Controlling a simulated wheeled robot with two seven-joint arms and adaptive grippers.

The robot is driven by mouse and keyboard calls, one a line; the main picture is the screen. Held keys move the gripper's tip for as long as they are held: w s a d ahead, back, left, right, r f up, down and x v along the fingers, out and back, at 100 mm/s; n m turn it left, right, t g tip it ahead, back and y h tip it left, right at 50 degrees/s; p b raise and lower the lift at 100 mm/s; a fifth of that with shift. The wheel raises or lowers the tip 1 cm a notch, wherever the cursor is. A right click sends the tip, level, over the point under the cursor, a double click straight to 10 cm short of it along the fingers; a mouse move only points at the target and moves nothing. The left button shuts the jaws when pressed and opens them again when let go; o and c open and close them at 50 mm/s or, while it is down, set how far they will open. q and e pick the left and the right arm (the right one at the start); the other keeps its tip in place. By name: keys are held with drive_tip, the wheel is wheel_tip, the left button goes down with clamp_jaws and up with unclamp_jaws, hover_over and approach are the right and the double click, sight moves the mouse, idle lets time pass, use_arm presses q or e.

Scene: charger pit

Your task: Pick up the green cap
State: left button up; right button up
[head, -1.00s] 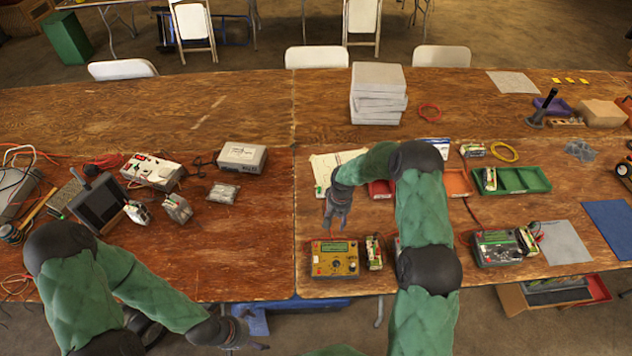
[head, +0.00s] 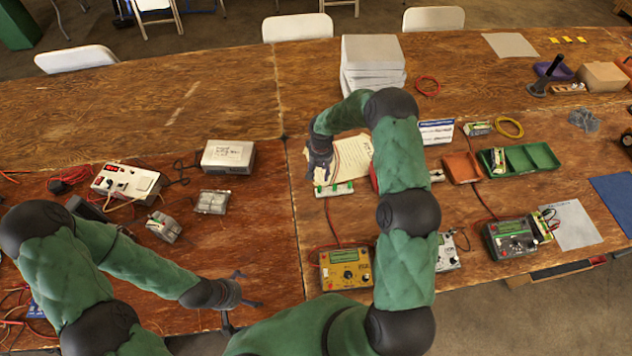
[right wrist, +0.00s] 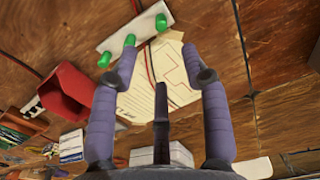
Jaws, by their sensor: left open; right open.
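In the right wrist view, a white strip (right wrist: 138,28) carries several green caps, one at its upper end, a middle green cap (right wrist: 130,40) and one at its lower left. In the head view the white strip (head: 334,190) lies on the table just in front of a paper sheet, with green at both ends. My right gripper (head: 320,182) is open over the paper, close to the strip; in its wrist view the open fingers (right wrist: 160,62) point toward the strip, the left fingertip appearing nearest the middle cap. My left gripper (head: 248,290) is open and empty over the front of the table.
A red bin (right wrist: 68,92) stands beside the strip. A yellow meter (head: 345,268) is in front, with a red cable running up to the strip. Orange (head: 462,167) and green trays (head: 530,158) lie to the right. Stacked grey boxes (head: 373,65) stand behind.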

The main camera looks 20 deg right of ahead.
hover_over(319, 186)
drive_tip(key=f, duration=0.5)
drive_tip(key=shift+d+f, duration=0.1)
drive_tip(key=shift+d, duration=0.15)
drive_tip(key=shift+s+a+f, duration=0.1)
drive_tip(key=shift+f, duration=1.3)
drive_tip(key=shift+a+f, duration=0.1)
drive_tip(key=shift+f, duration=1.25)
drive_tip(key=c, duration=0.8)
